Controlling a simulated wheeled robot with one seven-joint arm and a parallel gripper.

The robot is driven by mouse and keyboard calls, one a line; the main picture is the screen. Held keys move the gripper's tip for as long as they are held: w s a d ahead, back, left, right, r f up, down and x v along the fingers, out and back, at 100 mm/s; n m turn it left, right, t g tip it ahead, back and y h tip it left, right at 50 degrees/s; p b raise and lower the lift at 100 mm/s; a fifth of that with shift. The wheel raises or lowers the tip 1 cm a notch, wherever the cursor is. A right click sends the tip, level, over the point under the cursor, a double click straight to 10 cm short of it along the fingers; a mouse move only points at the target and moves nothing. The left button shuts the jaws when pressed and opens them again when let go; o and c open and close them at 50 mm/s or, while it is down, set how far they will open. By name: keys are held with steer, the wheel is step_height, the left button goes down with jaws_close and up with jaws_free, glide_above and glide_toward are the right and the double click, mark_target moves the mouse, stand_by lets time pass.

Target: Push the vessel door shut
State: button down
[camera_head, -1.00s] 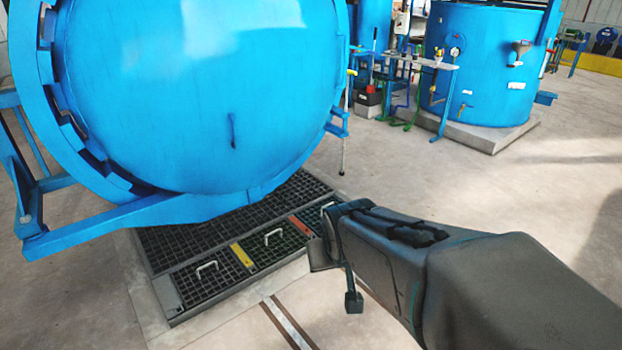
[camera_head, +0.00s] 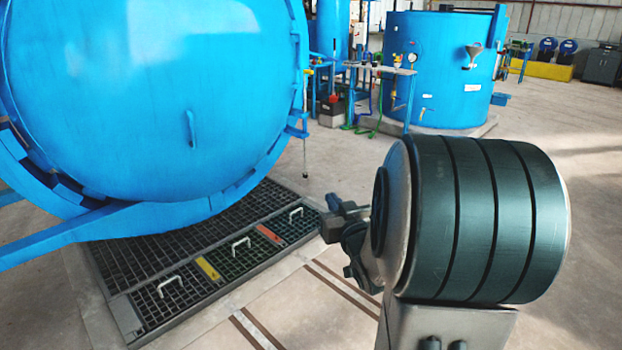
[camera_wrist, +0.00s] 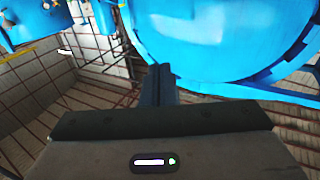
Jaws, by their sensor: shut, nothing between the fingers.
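The vessel door (camera_head: 150,90) is a large blue domed disc at the left of the head view, with a small vertical handle (camera_head: 191,128) low on its face. A notched blue ring (camera_head: 40,180) shows along its lower left edge. I cannot tell how wide any gap at its rim is. My gripper (camera_head: 332,218) is right of the door and apart from it in the head view, partly hidden by my arm. In the wrist view, the fingers (camera_wrist: 158,84) are together and empty, with the blue door (camera_wrist: 215,40) beyond them.
A dark floor grating (camera_head: 185,265) with white handles and yellow and red strips lies below the door. A blue tank (camera_head: 440,75) and a small bench (camera_head: 385,70) with pipes stand behind. Open concrete floor (camera_head: 570,200) lies to the right.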

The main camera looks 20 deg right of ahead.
steer(key=w+d, duration=0.1)
steer(key=w, duration=1.2)
steer(key=shift+w+d+r, duration=0.25)
steer(key=shift+w+d, duration=0.1)
steer(key=shift+w, duration=0.05)
